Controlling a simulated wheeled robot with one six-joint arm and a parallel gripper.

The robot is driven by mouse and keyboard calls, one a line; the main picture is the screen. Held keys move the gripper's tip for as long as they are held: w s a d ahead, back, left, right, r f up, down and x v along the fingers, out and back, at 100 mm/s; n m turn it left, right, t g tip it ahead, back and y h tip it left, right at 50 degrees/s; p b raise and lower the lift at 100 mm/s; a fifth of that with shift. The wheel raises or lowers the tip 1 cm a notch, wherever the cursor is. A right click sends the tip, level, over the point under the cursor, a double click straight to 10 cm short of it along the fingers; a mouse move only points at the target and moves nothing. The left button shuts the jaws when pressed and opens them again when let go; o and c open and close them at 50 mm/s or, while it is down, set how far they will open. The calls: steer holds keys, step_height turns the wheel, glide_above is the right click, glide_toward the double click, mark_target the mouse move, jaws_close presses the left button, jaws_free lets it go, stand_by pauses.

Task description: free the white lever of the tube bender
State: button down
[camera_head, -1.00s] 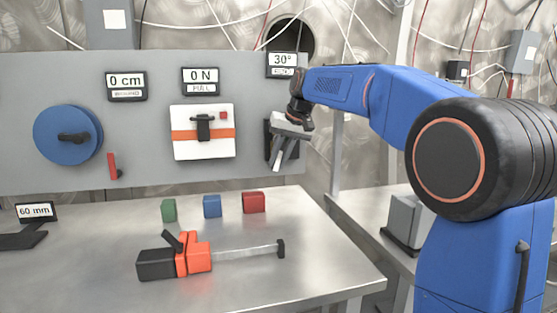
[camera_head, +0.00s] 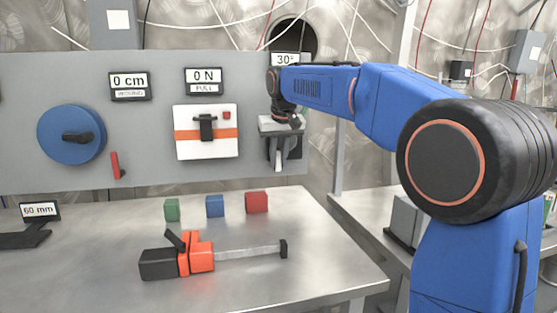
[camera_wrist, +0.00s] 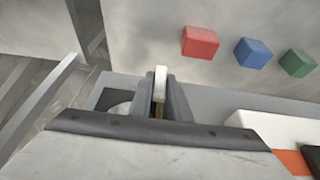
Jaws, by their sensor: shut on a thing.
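The tube bender (camera_head: 292,153) is a dark unit on the grey panel, under the 30° display (camera_head: 285,60). My gripper (camera_head: 278,158) hangs in front of it and covers most of it. In the wrist view my gripper (camera_wrist: 160,95) has its two grey fingers on either side of the white lever (camera_wrist: 160,82) and is shut on it. The lever's end sticks out past the fingertips. The lever's base and the joint behind it are hidden by my gripper.
Left of the bender are a white box with an orange band (camera_head: 206,148), a red lever (camera_head: 117,165) and a blue wheel (camera_head: 71,135). Green (camera_head: 172,210), blue (camera_head: 215,206) and red (camera_head: 257,202) blocks and an orange-black tool (camera_head: 195,256) sit on the table below.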

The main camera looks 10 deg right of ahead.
steer(key=c, duration=1.7)
jaws_free()
steer(key=v, duration=1.7)
steer(key=shift+s+r, duration=0.1)
steer(key=shift+s, duration=0.05)
